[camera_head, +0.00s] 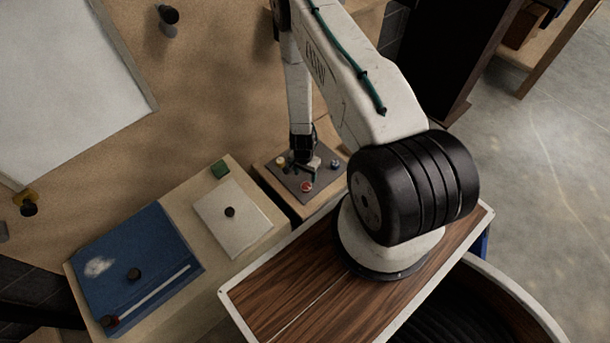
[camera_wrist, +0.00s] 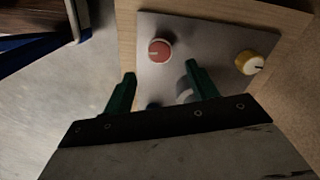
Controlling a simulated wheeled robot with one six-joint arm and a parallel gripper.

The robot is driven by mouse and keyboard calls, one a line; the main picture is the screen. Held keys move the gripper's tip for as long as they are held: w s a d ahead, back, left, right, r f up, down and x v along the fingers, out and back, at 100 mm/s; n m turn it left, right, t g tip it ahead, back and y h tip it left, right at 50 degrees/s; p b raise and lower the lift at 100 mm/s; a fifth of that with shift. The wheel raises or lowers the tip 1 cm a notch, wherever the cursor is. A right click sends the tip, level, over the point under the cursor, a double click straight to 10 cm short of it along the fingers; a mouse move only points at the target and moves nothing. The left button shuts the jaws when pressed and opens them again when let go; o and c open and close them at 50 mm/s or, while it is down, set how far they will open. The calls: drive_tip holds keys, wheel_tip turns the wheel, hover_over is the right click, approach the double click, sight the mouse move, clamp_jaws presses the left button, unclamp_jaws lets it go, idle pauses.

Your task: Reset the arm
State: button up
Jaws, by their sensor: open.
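My arm reaches from its round base on a wood-grain top out over a small wooden box with a dark grey panel (camera_head: 286,181). My gripper (camera_head: 305,172) hangs over this panel. In the wrist view its two green fingers (camera_wrist: 158,88) are apart with nothing between them. A red knob (camera_head: 306,187) lies just beyond the fingertips; it also shows in the wrist view (camera_wrist: 160,51). A yellow-and-white knob (camera_wrist: 249,63) is to the right there. A blue knob (camera_head: 335,164) is on the panel's right side in the head view. Another dark knob is partly hidden by the fingers.
A blue board (camera_head: 150,250) with a white rod and dark knob lies at lower left. A dark cup (camera_head: 168,17) is at the top. Open grey floor (camera_head: 540,150) is at right.

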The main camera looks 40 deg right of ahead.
idle(0.3)
drive_tip(key=s+a+r+n+g+y, duration=0.2)
drive_tip(key=s+a, duration=0.2)
drive_tip(key=s, duration=0.1)
drive_tip(key=a+r+n+g, duration=0.1)
drive_tip(key=a+r+n, duration=0.25)
drive_tip(key=r, duration=1.55)
drive_tip(key=a+r+n+g, duration=0.15)
drive_tip(key=r+n, duration=0.25)
drive_tip(key=r, duration=1.6)
drive_tip(key=s+a+r+n+t, duration=0.1)
drive_tip(key=s+a+r+t, duration=0.1)
drive_tip(key=s+r, duration=0.3)
drive_tip(key=s+a+r+n+t+h, duration=0.1)
drive_tip(key=s+r, duration=0.4)
drive_tip(key=r, duration=0.7)
drive_tip(key=s+a+r+n+t, duration=0.2)
drive_tip(key=s+r, duration=0.3)
drive_tip(key=r, duration=0.3)
drive_tip(key=shift+s+a+r+t+h, duration=0.15)
drive_tip(key=shift+a+r+t+h, duration=0.2)
drive_tip(key=shift+t, duration=0.4)
